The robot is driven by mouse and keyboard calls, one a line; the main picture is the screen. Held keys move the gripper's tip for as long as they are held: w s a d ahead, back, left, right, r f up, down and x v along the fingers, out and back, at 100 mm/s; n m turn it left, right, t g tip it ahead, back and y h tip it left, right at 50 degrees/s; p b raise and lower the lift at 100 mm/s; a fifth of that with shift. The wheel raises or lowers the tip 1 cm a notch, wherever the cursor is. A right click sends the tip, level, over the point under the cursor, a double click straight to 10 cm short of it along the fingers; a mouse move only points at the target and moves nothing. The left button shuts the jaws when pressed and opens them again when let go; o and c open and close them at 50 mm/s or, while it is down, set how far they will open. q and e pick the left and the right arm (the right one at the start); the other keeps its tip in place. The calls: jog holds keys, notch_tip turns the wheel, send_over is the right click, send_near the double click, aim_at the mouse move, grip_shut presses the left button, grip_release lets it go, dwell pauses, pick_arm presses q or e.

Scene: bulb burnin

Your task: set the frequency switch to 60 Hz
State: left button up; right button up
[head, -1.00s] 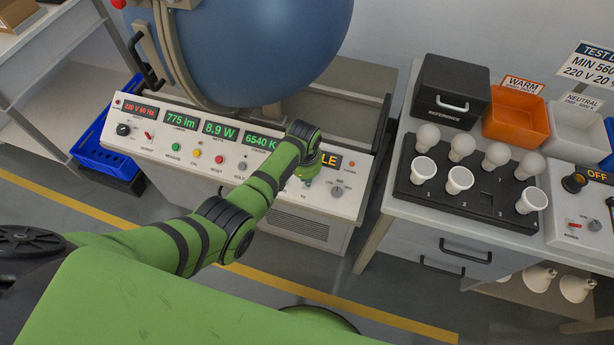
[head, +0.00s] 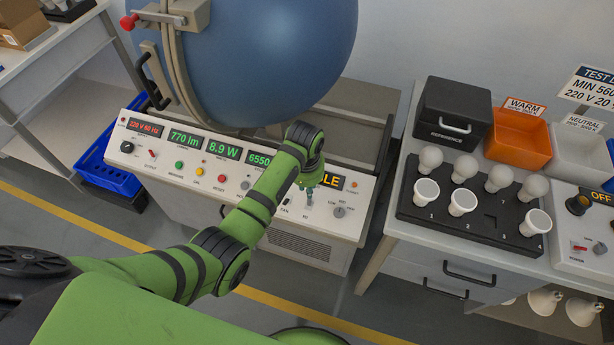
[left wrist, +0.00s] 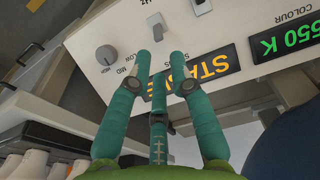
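The frequency switch is a small lever (left wrist: 155,22) on the console's sloped front panel, with "Hz" lettering beside it in the left wrist view. My left gripper (head: 309,202) points down at the panel, close to this switch and left of the LOW-MID-HIGH knob (head: 339,212). Contact cannot be told. The red supply display (head: 145,127) seems to read 220 V 60 Hz, in small digits. My right gripper is not in view.
A yellow STABLE display (left wrist: 195,75) lies beside the fingers. The blue sphere (head: 265,60) rises behind the panel. At right, a bench holds a black bulb tray (head: 470,222), a black reference box (head: 450,112) and an orange bin (head: 517,140).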

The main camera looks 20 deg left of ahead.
pick_arm(q)
jog(key=r, duration=0.5)
jog(key=shift+s, duration=0.25)
